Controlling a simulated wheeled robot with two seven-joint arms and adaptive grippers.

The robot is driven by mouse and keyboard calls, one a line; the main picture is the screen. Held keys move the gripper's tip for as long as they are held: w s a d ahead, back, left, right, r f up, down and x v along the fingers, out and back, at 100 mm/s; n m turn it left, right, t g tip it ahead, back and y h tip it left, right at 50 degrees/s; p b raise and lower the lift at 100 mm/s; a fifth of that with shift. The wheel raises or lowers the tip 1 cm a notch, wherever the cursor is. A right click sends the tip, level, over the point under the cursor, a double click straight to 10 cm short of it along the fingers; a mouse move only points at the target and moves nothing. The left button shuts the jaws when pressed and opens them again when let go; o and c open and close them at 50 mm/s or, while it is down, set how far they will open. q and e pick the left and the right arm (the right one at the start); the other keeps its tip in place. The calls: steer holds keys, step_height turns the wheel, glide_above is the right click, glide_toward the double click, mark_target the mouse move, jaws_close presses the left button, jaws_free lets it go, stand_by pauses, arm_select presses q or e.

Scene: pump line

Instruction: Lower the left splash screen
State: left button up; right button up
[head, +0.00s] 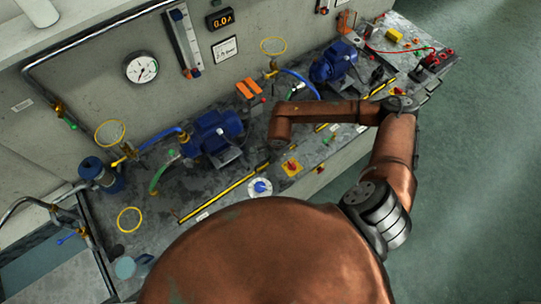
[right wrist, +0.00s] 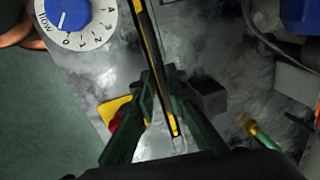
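The left splash screen (head: 222,195) shows in the head view as a long yellow-and-black edge strip along the bench front, before the left blue pump (head: 214,132). In the right wrist view its edge strip (right wrist: 150,35) runs down from the top between my fingers. My right gripper (right wrist: 160,78) has dark green fingers closed in on both sides of the strip near its end. The clear panel itself is hard to make out. In the head view my copper forearm hides most of this gripper. My left gripper is not in view.
The right screen's strip (head: 381,88), the right blue pump (head: 334,62) and hoses lie further right. Open floor borders the bench.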

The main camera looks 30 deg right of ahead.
steer(key=o, duration=0.3)
steer(key=shift+w, duration=0.1)
steer(key=shift+o, duration=0.2)
steer(key=shift+r, duration=0.1)
step_height(320, 180, up, 12)
steer(key=s, duration=0.2)
steer(key=shift+s+d, duration=0.15)
steer(key=shift+s, duration=0.1)
steer(key=shift+c, duration=0.2)
